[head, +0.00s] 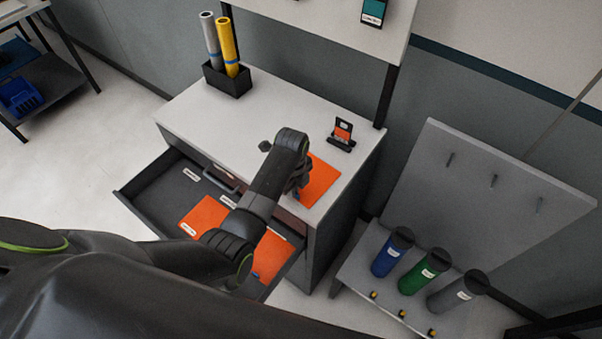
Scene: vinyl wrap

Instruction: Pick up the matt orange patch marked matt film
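An orange patch (322,180) lies on the white cabinet top near its right front edge. More orange film lies in the open drawer (160,188), with one part (204,213) left of my arm and another (270,256) right of it. A small white label sits at the left part's corner, too small to read. I cannot tell which orange piece is marked matt film. My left gripper (301,188) points down at the left edge of the orange patch on the cabinet top. Its fingers are mostly hidden by its own wrist, so its opening and any contact are unclear. My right gripper is out of view.
A black holder (227,80) with a grey and a yellow roll stands at the back left of the top. A small black stand (341,142) holds an orange-marked card. Blue, green and grey canisters (425,272) stand on a low bench at right.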

